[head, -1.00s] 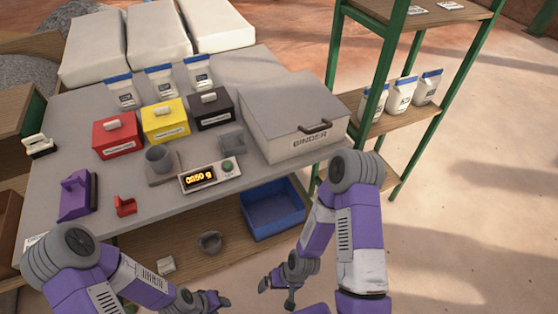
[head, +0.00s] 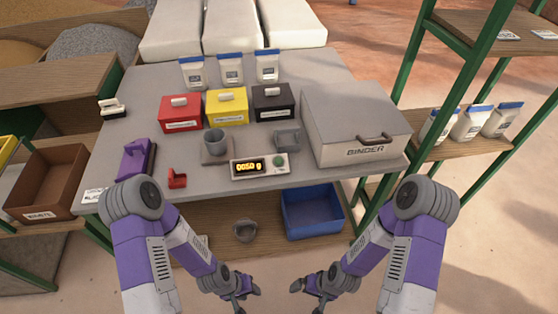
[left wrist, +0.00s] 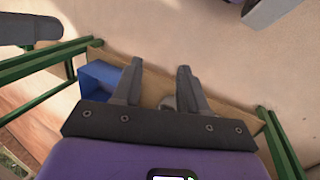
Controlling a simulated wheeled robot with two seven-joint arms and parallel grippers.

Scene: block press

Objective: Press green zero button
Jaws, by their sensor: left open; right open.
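A digital scale (head: 259,166) sits near the front edge of the grey table and reads "0050 g". Its round green button (head: 279,161) is at the right end of its face. My left gripper (head: 247,297) is open and empty, low in front of the table. In the left wrist view it (left wrist: 158,78) points down past the lower shelf. My right gripper (head: 305,297) is open and empty, also low in front of the table. Neither gripper touches the scale.
Red (head: 181,112), yellow (head: 227,106) and black (head: 273,102) boxes stand behind the scale. A grey cup (head: 214,141) and a grey square container (head: 287,139) are close to it. A large binder box (head: 352,125) stands right. A blue bin (head: 312,213) is below.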

